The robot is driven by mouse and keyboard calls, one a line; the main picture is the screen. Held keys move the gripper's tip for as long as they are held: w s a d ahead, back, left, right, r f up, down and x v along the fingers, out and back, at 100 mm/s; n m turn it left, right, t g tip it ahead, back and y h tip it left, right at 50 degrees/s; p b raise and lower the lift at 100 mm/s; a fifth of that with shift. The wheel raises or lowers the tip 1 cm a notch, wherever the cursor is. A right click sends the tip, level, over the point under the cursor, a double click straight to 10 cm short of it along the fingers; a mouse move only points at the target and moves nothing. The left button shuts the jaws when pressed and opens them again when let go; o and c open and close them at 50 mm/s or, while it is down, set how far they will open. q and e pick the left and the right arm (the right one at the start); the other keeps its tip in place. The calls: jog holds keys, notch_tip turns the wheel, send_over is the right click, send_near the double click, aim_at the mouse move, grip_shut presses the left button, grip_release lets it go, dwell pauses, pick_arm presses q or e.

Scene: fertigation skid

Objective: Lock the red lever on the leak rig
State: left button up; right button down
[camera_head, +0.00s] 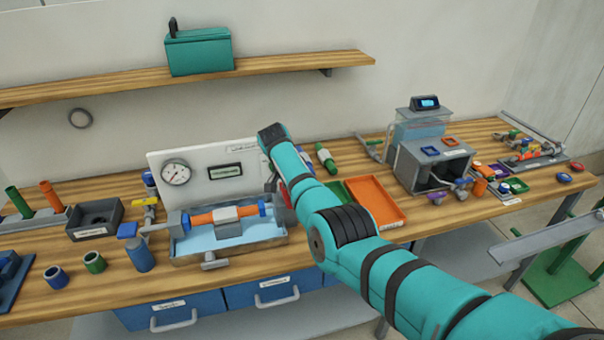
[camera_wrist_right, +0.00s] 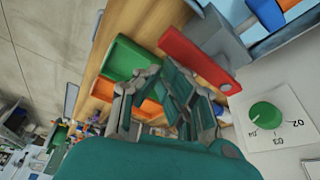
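The leak rig has a white panel (camera_head: 235,190) with a round gauge (camera_head: 176,172) and a small display, behind a light-blue tray (camera_head: 190,259) holding an orange pipe. The red lever (camera_wrist_right: 198,60) is a flat bar beside a grey block in the right wrist view. In the head view only a small red piece shows beside my arm. My right gripper (camera_wrist_right: 160,80) is open and empty, its fingertips just short of the lever; I see no clear contact. My arm hides most of this gripper in the head view. My left gripper is not in view.
A green knob (camera_wrist_right: 265,116) on a numbered white plate is close to the right gripper. An orange tray (camera_head: 375,203) and a grey box (camera_head: 432,165) stand to the rig's right. Loose cups and a dark bin (camera_head: 95,216) are to its left. A shelf (camera_head: 285,66) runs above.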

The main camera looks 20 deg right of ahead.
jog(key=shift+a+f, duration=0.15)
jog(key=shift+a, duration=0.05)
dwell(0.3)
notch_tip(320, 180, up, 10)
jog(key=d+b, duration=0.1)
dwell(0.5)
jog(key=shift+f, duration=0.2)
